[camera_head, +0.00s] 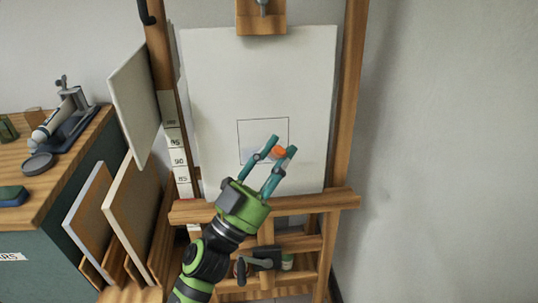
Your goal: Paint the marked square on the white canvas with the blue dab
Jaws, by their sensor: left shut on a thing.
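The white canvas (215,80) stands upright on a wooden easel (349,95). A thin dark outline marks a square (262,119) on its lower middle part. A faint bluish tint shows in the lower left of the square. My left gripper (282,147) is in front of the square's lower right part, its teal fingers shut on a small orange-ended tool (279,153). The tool's far end is hidden, so I cannot tell its paint colour or whether it touches the canvas. My right gripper is out of view.
A cabinet (75,206) at the left carries a tube in a metal press (54,121), a round grey lid (38,164) and a blue-green block (12,196). Panels (133,222) lean between cabinet and easel. Bare wall lies to the right.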

